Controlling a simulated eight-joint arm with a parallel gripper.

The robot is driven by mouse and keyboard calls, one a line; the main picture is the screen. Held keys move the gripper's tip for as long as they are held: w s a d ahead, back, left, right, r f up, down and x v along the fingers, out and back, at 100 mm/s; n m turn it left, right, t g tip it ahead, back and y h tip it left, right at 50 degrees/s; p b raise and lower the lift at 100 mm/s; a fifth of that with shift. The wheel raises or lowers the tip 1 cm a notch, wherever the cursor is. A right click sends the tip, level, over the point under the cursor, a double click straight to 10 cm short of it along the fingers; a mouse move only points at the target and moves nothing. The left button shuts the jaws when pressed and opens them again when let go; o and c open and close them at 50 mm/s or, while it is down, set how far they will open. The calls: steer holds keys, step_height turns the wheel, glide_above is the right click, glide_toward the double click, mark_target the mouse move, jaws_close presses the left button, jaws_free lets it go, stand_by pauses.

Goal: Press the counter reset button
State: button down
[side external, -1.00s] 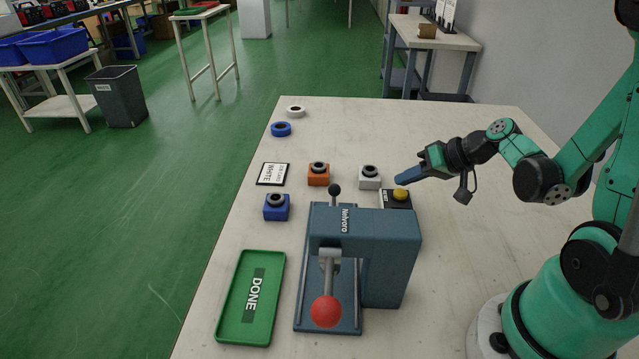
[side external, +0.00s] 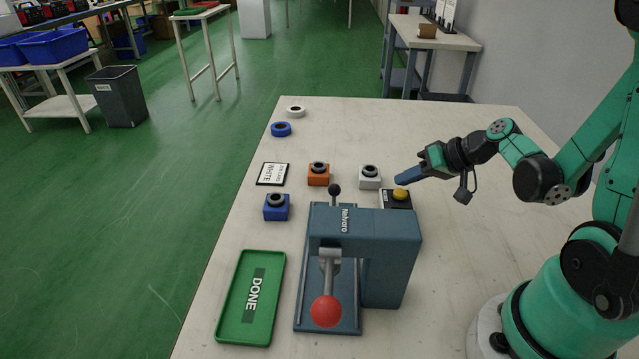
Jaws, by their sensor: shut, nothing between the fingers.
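The counter reset button (side external: 400,194) is a yellow dome on a small black box (side external: 391,204) with a white label, just behind the press. My gripper (side external: 398,180) is shut and empty. Its blue fingertips are close above the yellow button in the side external view, pointing left. I cannot tell from this angle whether they touch it. The button appears whole and visible below the fingertips.
The blue-grey press (side external: 365,255) with a red-knobbed lever stands in front of the button. White (side external: 370,177), orange (side external: 318,174) and blue (side external: 277,207) blocks, a WHITE card (side external: 272,174) and a green DONE tray (side external: 250,340) are left. Rings (side external: 281,129) lie farther back. The table's back right is clear.

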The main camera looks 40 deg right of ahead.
mark_target(405, 194)
stand_by(0.3)
steer(key=shift+r, duration=2.5)
steer(key=s+a+r+n+h, duration=0.1)
steer(key=a+n, duration=0.1)
steer(key=a, duration=0.3)
steer(key=s+a+r+n+g+h, duration=0.1)
steer(key=a+r+n+h, duration=0.1)
steer(key=a, duration=0.3)
steer(key=shift+a+r+n, duration=0.2)
steer(key=shift+a+n, duration=0.05)
steer(key=shift+n, duration=0.15)
